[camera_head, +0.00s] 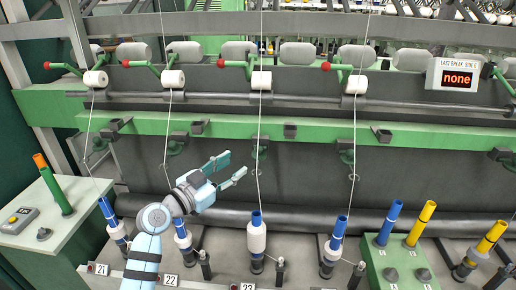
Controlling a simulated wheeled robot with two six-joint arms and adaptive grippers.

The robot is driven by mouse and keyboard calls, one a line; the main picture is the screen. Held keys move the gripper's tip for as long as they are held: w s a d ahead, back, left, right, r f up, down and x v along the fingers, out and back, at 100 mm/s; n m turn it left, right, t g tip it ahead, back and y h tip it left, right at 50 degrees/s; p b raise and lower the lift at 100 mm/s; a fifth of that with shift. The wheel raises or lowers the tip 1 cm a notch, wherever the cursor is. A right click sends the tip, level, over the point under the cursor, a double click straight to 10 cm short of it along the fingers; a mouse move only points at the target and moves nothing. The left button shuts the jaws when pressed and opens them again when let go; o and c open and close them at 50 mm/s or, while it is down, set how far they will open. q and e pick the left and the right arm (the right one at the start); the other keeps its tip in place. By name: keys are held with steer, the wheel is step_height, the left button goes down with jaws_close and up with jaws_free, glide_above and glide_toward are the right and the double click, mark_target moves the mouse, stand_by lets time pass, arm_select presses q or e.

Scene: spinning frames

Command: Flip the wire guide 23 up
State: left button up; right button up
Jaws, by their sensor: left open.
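Wire guide 23 (258,151) is a small dark and green bracket below the green beam, above the third spindle from the left. A thin pigtail loop seems to hang at its lower side, with the thread passing it; its exact tilt is too small to tell. My left gripper (237,163) is open and empty, its two teal fingers pointing right and slightly up. In the picture it is just left of the guide, with a small gap; the depth between them is unclear. Bobbin 23 (257,238) stands upright below on a blue tube. My right gripper is not in view.
Threads run from white rollers (261,81) down to the bobbins. A green box with blue and yellow tubes (396,272) stands front right. The display (457,79) reads "none".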

mark_target(256, 152)
arm_select(q)
steer(key=b+x, duration=0.1)
steer(key=x, duration=1.1)
steer(key=shift+f, duration=0.15)
jaws_close()
